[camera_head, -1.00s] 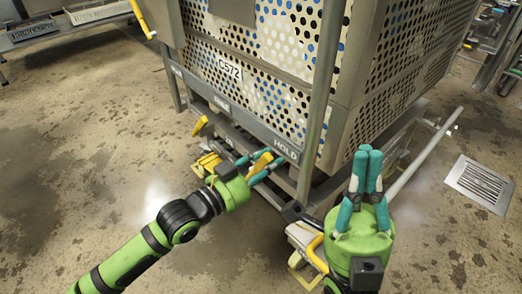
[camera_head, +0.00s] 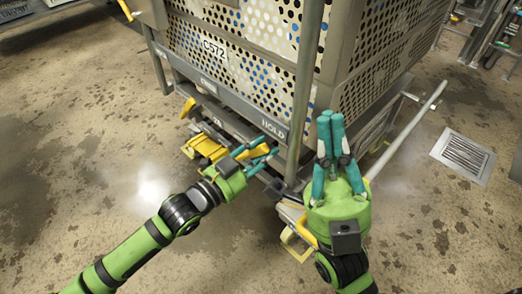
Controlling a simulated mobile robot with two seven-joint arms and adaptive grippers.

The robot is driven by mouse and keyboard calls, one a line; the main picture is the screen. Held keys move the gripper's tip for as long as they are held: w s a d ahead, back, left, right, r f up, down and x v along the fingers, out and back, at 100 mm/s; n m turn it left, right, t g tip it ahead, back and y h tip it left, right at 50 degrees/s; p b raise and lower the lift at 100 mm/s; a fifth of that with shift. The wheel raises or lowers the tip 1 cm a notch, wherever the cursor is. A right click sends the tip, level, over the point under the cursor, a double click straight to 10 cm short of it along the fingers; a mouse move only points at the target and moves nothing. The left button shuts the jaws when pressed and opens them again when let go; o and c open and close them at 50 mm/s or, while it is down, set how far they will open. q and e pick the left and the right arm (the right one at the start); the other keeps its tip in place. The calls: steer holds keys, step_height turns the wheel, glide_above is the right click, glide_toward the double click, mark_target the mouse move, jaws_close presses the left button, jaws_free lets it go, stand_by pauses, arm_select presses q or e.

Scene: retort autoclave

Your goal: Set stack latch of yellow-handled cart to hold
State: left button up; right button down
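The cart (camera_head: 232,102) is a grey frame carrying perforated metal crates marked C572. Its lower front rail (camera_head: 215,87) bears the word HOLD near the right corner. A yellow lever part (camera_head: 206,147) sits below that rail, left of my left gripper. My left gripper (camera_head: 272,149) is just below the HOLD end, its teal fingers apart. A small yellow piece (camera_head: 239,150) shows by the base of its fingers; I cannot tell whether they touch it. My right gripper (camera_head: 329,115) is shut and empty, pointing up in front of the cart's right corner post.
A yellow-handled caster part (camera_head: 297,235) stands low at the cart's corner, partly behind my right gripper. A grey tube (camera_head: 408,128) sticks out at the right. A floor drain grate (camera_head: 464,155) lies further right. The floor at left is clear.

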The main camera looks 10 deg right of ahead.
arm_select(q)
steer(key=o, duration=0.3)
steer(key=shift+s+f, duration=0.1)
steer(key=shift+f, duration=0.05)
steer(key=shift+o, duration=0.2)
steer(key=v, duration=1.2)
